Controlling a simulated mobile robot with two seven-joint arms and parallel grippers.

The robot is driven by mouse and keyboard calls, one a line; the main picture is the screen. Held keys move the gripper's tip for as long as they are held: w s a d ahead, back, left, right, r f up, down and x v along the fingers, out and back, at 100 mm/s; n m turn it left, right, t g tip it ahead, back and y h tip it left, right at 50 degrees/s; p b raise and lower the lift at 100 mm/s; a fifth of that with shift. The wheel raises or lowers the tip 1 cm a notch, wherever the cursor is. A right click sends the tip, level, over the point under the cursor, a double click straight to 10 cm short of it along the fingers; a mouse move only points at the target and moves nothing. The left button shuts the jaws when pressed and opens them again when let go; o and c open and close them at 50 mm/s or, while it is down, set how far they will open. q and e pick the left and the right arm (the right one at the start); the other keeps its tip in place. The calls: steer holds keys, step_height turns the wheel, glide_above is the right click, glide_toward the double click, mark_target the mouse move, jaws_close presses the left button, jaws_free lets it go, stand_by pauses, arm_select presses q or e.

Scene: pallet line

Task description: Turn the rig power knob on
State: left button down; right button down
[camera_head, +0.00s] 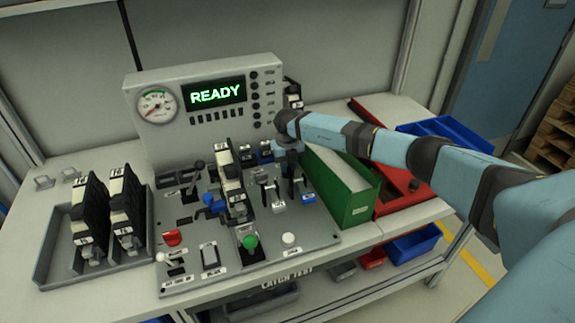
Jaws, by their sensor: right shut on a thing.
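The rig (208,96) has an upright back panel with a round gauge (157,105) and a display lit green with "READY". A sloping control board (215,235) lies in front of it. My right gripper (291,190) points down at the right part of this board, its jaws shut. It appears to be on the rig power knob, which the jaws and wrist hide, so its angle cannot be read. My left gripper is not in view.
The board carries a red button (172,238), a green knob (250,242), a white button (289,239), a blue handle (210,206) and levers. A tray (50,262) with two black-and-white units stands left. A green bin (355,207) stands close right of my gripper.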

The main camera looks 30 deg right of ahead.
steer(key=c, duration=1.1)
jaws_free()
step_height(320, 180, up, 14)
steer(key=shift+f+b, duration=0.1)
steer(key=shift+b, duration=0.3)
